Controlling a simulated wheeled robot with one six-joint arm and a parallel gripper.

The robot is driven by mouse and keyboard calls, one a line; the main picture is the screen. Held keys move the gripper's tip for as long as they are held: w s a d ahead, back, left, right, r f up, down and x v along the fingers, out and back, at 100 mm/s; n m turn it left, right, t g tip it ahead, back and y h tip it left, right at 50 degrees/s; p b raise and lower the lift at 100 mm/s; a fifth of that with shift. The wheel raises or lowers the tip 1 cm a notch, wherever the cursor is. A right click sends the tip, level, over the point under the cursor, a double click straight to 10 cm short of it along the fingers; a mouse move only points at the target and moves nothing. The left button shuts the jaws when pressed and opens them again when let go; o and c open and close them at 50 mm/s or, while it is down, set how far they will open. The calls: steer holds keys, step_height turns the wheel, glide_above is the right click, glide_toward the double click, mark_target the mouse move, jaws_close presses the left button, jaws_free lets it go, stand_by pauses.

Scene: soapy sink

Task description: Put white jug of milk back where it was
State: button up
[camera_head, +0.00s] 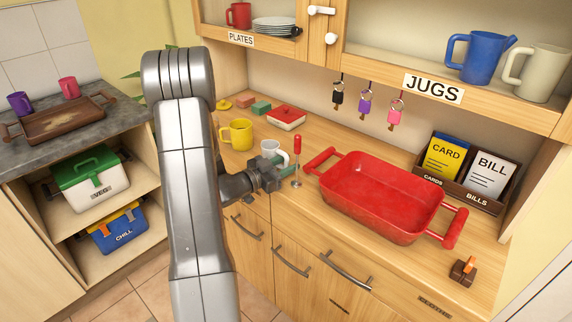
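A cream-white jug (539,74) with a handle on its left stands upright on the shelf labelled JUGS, right of a blue jug (480,57). Its contents are hidden. A smaller white mug or jug (271,149) is on the wooden counter, just behind my gripper. My gripper (275,176) is low over the counter's front edge, left of a red-handled upright tool (297,160). Its fingers are small and dark here, so I cannot tell whether they touch the white vessel or a greenish block beside them.
A red tray (382,205) with two handles fills the counter's middle right. Keys (365,104) hang under the shelf. A card holder (460,186) stands at right.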

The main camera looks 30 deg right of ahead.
steer(key=shift+r, duration=0.1)
steer(key=shift+a+r, duration=0.1)
steer(key=shift+r, duration=0.05)
steer(key=s+a+b, duration=0.1)
steer(key=s+a, duration=0.1)
steer(key=a, duration=0.9)
steer(key=shift+s+a, duration=0.15)
steer(key=shift+a, duration=0.15)
